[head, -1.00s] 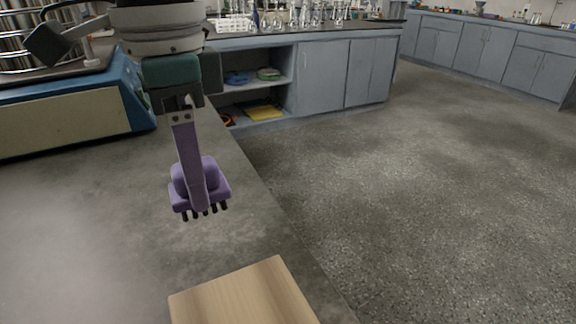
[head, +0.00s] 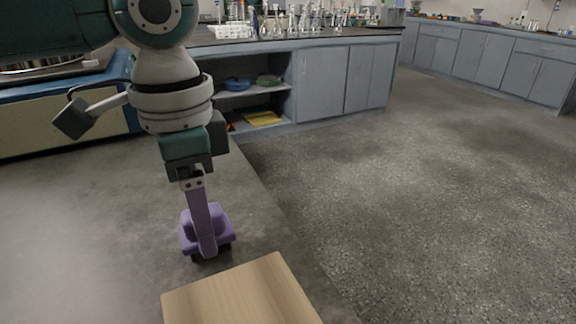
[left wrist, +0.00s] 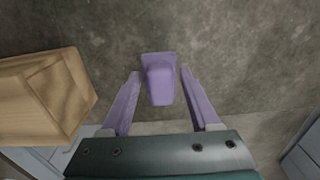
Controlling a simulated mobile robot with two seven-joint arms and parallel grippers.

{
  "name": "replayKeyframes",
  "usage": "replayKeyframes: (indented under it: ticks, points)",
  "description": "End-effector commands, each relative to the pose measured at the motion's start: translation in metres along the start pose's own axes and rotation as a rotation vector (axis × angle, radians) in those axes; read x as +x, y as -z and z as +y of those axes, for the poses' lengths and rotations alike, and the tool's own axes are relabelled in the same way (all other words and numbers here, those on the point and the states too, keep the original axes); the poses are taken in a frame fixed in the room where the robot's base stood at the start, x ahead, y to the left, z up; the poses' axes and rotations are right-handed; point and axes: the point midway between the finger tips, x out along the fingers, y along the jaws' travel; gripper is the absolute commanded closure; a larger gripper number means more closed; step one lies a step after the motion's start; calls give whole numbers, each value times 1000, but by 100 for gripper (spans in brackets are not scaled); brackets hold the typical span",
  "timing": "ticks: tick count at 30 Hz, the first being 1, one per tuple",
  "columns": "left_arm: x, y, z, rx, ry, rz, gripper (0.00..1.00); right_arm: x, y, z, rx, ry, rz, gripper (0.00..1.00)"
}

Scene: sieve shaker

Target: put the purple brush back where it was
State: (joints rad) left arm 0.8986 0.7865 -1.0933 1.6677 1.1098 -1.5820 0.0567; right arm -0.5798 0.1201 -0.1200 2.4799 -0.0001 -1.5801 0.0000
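The purple brush (head: 188,232) has a rounded block with short dark bristles pointing down. In the head view it is at the worktop, just behind the pale wooden block (head: 240,292); whether the bristles touch the worktop I cannot tell. My left gripper (head: 207,250) points down with purple fingers on either side of the brush. The near finger hides part of the brush in the head view. My right gripper is not in view.
The grey worktop (head: 70,220) is bare to the left of the brush. Its right edge runs close by, with open floor beyond. A blue and cream machine (head: 60,122) stands at the back left, partly behind my arm. The wooden block (left wrist: 40,98) is at left in the wrist view.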

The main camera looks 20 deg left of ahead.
Motion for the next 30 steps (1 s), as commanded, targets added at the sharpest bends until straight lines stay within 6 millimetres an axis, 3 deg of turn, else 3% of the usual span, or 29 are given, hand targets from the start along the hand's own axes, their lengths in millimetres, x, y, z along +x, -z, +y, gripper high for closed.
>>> replayKeyframes:
  ticks: [5,14,30]
  points:
    - [0,0,0,0,0,0,18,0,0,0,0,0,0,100]
    - [-4,0,0,0,1,1,18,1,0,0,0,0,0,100]
    - [-110,1,0,-1,1,3,18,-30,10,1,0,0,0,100]
